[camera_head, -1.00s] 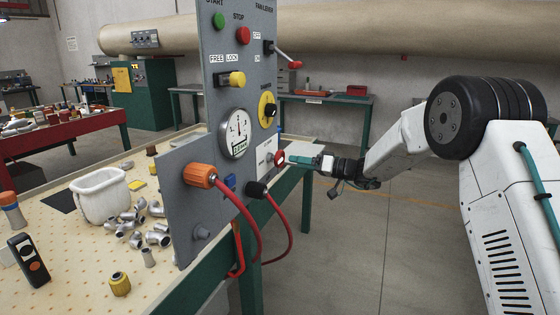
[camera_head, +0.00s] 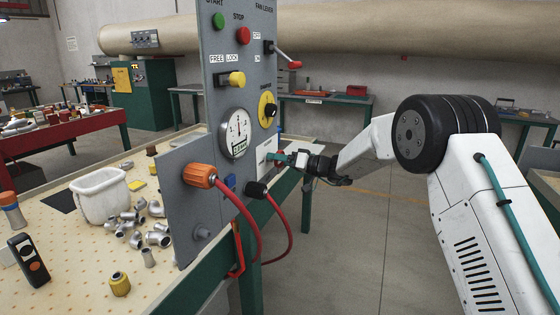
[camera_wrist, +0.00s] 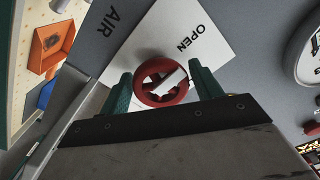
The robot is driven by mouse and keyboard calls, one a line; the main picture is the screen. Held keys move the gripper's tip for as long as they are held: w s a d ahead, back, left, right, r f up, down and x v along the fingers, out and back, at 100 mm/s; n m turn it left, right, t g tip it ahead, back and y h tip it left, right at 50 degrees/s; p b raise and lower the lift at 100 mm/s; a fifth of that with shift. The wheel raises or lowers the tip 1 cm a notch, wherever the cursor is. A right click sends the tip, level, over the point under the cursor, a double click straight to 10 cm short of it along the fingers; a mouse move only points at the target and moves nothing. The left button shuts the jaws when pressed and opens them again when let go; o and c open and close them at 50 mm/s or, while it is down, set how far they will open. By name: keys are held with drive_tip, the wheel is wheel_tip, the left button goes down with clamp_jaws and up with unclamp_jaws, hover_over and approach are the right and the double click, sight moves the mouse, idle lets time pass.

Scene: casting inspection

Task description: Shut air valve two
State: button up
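My gripper (camera_wrist: 162,88) is open, with one green finger on each side of the handwheel. Whether the fingers touch it I cannot tell. In the head view my gripper (camera_head: 283,159) is at the panel's lower right and mostly hides the handwheel. The number two is not readable on the plate.
A white bin (camera_head: 100,196) and metal fittings lie on the bench. Floor at right is clear.

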drive_tip(key=c, duration=0.6)
drive_tip(key=shift+m, duration=0.3)
drive_tip(key=shift+o, duration=0.2)
drive_tip(key=m, duration=1.2)
drive_tip(key=shift+r+m, duration=0.1)
drive_tip(key=shift+m, duration=2.5)
drive_tip(key=shift+d, duration=0.1)
